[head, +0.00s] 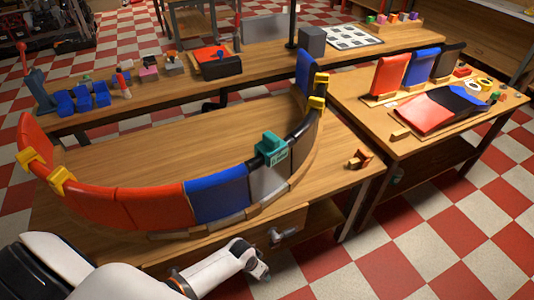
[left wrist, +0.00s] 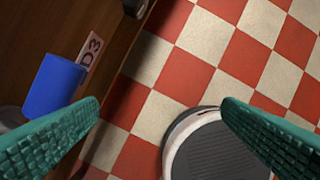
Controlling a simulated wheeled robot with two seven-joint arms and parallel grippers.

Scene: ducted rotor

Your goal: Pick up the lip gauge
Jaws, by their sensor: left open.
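A teal block with a small label, which looks like the lip gauge (head: 272,149), sits on the upper edge of the curved duct wall (head: 158,207), over the grey panel right of the blue one. My left arm comes in low at the front, and its wrist end is below and in front of the bench edge, apart from the gauge. My left gripper (left wrist: 162,102) shows in the left wrist view with two teal ridged fingers spread wide and nothing between them. The gauge is not in that view. My right gripper is not in view.
Yellow clamps (head: 61,180) grip the duct wall's edge. A grey fitting (head: 283,236) projects at the bench front. A side table (head: 405,135) with coloured panels stands right. In the left wrist view, a blue piece (left wrist: 52,84) lies by a D3 label (left wrist: 91,50); checkered floor (left wrist: 190,75) is open.

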